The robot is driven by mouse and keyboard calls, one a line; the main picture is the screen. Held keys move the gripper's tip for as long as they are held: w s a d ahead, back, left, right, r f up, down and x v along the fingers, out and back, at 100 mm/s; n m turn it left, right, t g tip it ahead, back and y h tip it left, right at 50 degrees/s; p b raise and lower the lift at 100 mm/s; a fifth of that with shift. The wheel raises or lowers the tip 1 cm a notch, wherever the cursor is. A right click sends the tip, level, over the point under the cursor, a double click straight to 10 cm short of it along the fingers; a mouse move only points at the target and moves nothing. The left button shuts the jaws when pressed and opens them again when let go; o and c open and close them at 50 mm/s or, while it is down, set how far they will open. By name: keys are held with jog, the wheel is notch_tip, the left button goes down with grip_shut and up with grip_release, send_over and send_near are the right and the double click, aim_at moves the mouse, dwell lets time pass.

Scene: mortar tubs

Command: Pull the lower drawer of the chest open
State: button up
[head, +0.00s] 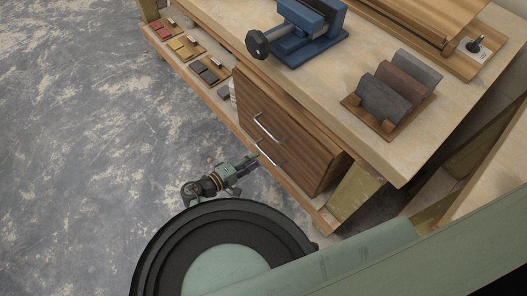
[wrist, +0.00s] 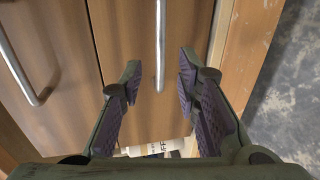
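The brown wooden chest (head: 283,125) stands on the shelf under the workbench, with two drawer fronts and a metal bar handle on each. The upper handle (head: 268,127) and the lower drawer's handle (head: 270,156) both show in the head view. In the wrist view the lower handle (wrist: 161,40) runs up the middle of the lower drawer front (wrist: 126,35), and the upper handle (wrist: 18,65) is at left. Both drawers look shut. My gripper (wrist: 160,72) is open, its fingers on either side of the lower handle in the picture. Contact is not visible.
The workbench top (head: 330,75) carries a blue vise (head: 300,32) and a rack of sanding blocks (head: 393,92). Small coloured items lie on the shelf (head: 180,47) at left. A wooden leg (head: 354,192) stands right of the chest. The floor (head: 85,120) at left is clear.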

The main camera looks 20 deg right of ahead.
aim_at(264, 152)
jog(key=x, duration=0.6)
jog(key=shift+c, duration=0.2)
grip_shut()
dwell(0.6)
